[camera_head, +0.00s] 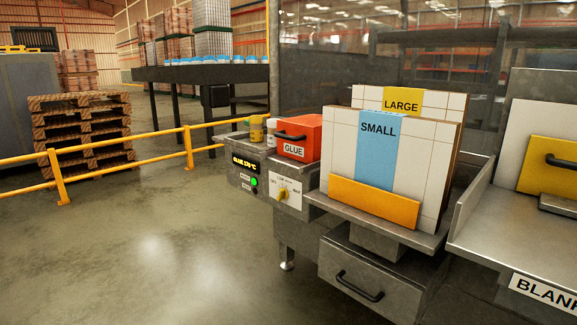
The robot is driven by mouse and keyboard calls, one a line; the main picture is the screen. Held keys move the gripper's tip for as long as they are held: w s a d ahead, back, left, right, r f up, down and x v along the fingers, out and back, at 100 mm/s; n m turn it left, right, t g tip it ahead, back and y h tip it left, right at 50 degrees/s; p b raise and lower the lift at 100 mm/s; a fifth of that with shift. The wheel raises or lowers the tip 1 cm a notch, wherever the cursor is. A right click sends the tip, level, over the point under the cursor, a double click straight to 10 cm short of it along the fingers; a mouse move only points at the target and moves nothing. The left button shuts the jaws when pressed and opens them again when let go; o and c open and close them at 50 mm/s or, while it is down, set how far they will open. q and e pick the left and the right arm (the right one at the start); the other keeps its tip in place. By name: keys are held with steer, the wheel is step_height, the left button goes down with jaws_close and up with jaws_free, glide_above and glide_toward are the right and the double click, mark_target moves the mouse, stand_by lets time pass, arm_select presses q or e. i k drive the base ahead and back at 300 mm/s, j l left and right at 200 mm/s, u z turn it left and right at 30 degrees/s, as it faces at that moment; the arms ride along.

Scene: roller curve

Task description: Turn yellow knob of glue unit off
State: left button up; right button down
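The glue unit (232,176) is a grey metal box at the middle of the head view. Its front has a small dark display (246,162) with yellow text reading about "GLUE 170 °C". A green round light or button (254,182) and a dark one below it sit under the display. The yellow knob (283,194) is on a white dial plate to the right of these, with markings around it too small to read surely. I cannot tell exactly which marking the knob points at. Neither of my grippers is in view.
An orange-red box labelled GLUE (298,138) and small jars (257,129) stand on the unit. To its right are panels marked LARGE (402,102) and SMALL (377,145), and a drawer (350,280). A yellow railing (120,149) runs left. Open floor (160,250) lies in front.

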mark_target(282, 193)
steer(key=i+j, duration=0.25)
steer(key=i+j+z, duration=0.1)
steer(key=i+j, duration=0.15)
steer(key=j, duration=0.2)
steer(key=i+j, duration=0.2)
steer(key=j, duration=0.2)
steer(key=l+z, duration=0.05)
